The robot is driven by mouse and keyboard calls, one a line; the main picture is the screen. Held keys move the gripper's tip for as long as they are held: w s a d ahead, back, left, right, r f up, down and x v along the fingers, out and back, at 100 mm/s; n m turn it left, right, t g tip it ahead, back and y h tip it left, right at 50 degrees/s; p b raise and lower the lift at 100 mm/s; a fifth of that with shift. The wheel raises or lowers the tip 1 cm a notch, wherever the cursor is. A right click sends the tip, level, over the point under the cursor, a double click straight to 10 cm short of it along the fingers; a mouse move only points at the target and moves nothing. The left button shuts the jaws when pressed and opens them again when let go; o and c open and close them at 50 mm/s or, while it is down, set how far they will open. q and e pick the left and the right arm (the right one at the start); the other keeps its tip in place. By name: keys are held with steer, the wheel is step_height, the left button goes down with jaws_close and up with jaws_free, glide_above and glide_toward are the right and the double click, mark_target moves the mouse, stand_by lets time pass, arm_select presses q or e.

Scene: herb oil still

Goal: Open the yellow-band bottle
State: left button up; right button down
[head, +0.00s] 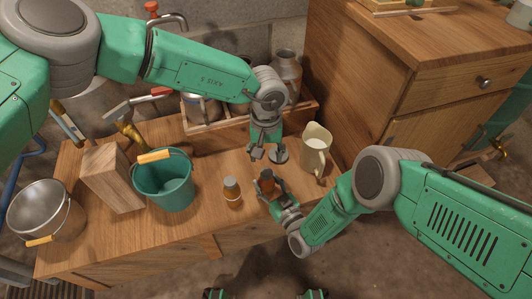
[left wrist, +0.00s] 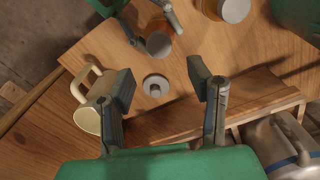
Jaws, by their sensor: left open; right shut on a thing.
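My right gripper (head: 277,200) is shut on a small amber bottle (head: 267,184) near the table's front edge. In the left wrist view the held bottle (left wrist: 160,40) shows a grey round top; I cannot make out its band colour. My left gripper (head: 268,154) is open and empty, pointing down behind the held bottle. In the left wrist view a grey disc with a small knob (left wrist: 155,85) lies on the table between its fingers (left wrist: 161,84). A second amber bottle with a grey cap and pale band (head: 232,194) stands to the left of the held one.
A cream pitcher (head: 315,150) stands right of my left gripper. A green bucket (head: 163,184), a wooden block (head: 110,180) and a metal bucket (head: 46,214) stand at the left. A wooden rack (head: 208,133) with metal cans is behind. The wooden table (head: 205,225) is bare at the front.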

mark_target(266, 172)
arm_select(q)
steer(key=m, duration=0.4)
steer(key=shift+f+m, duration=0.15)
steer(key=shift+m, duration=0.55)
step_height(266, 172, down, 8)
steer(key=shift+r, duration=0.15)
